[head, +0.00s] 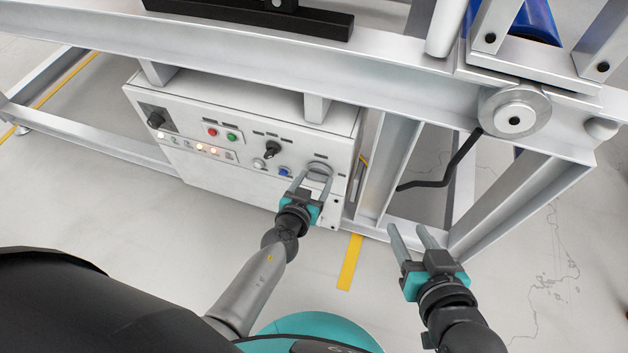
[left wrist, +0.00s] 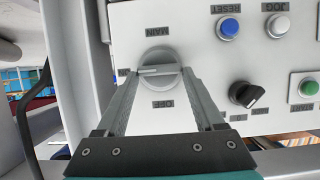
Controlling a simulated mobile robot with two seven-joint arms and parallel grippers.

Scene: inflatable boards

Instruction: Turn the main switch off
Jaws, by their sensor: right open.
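The main switch (head: 319,166) is a round grey knob at the right end of the white control panel. In the left wrist view the knob (left wrist: 158,67) has a raised bar lying level, with a pale mark at its left end. The word MAIN shows above it and OFF below it, both upside down. My left gripper (head: 314,180) is at the panel with its fingers apart. In the left wrist view its fingers (left wrist: 160,82) flank the knob's lower part; I cannot tell whether they touch it. My right gripper (head: 406,228) is open and empty, right of the panel.
A blue reset button (head: 285,172) and a black selector (head: 272,149) sit left of the main switch. Red and green buttons (head: 222,135) are further left. A metal frame beam (head: 250,60) runs above the box, and frame legs (head: 390,165) stand to its right.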

